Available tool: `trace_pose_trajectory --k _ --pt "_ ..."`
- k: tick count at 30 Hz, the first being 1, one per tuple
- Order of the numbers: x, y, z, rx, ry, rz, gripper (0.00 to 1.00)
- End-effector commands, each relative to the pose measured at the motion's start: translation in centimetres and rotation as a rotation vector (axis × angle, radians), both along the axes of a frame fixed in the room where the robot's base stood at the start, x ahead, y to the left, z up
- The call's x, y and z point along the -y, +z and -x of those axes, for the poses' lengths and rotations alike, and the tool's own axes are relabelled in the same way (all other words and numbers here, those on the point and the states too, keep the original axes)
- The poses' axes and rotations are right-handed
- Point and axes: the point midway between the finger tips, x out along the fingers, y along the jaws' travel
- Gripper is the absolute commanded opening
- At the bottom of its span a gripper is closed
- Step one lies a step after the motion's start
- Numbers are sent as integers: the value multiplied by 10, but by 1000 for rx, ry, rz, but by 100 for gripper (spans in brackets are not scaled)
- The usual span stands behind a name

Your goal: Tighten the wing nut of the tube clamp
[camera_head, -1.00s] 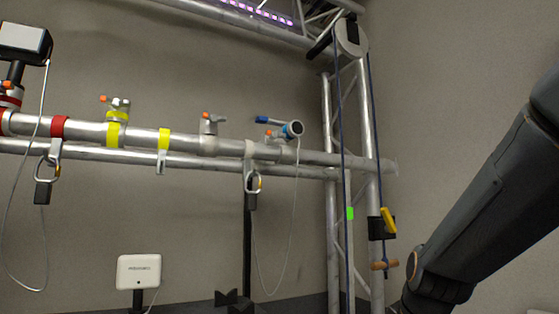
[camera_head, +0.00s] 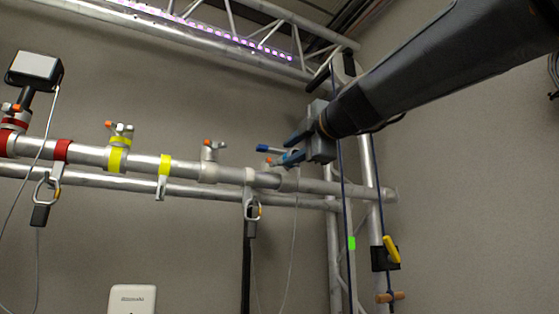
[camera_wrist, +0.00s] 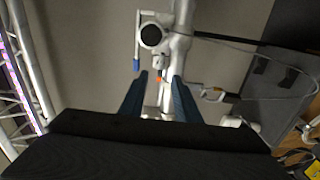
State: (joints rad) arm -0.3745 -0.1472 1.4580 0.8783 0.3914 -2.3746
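My gripper (camera_wrist: 158,98) is open, its two blue fingers apart in the wrist view. It also shows in the head view (camera_head: 294,150) at the right part of the upper tube (camera_head: 228,174). An orange-tipped wing nut (camera_wrist: 158,79) appears between and beyond the fingertips in the wrist view; I cannot tell whether they touch it. Its orange tip shows in the head view (camera_head: 269,160) just left of the fingers. The clamp's body is mostly hidden there. A blue-tipped handle (camera_wrist: 136,65) and a dark round end (camera_wrist: 151,35) are close by, up and left of the nut.
A truss upright (camera_head: 373,215) with a blue rope (camera_head: 345,205) stands just right of my gripper. A cable (camera_wrist: 265,97) runs right of the nut in the wrist view.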

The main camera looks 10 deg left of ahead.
Motion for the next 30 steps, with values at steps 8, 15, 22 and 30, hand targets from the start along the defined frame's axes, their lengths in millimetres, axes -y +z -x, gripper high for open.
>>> trace_pose_trajectory --k 8,15,22,30 --pt "-27 1 -33 -5 -1 0 30" --pt "-39 0 -50 -3 -1 -1 30" --pt "-41 -1 -52 -3 -2 -1 30" --pt "-41 -1 -52 -3 -2 -1 1"
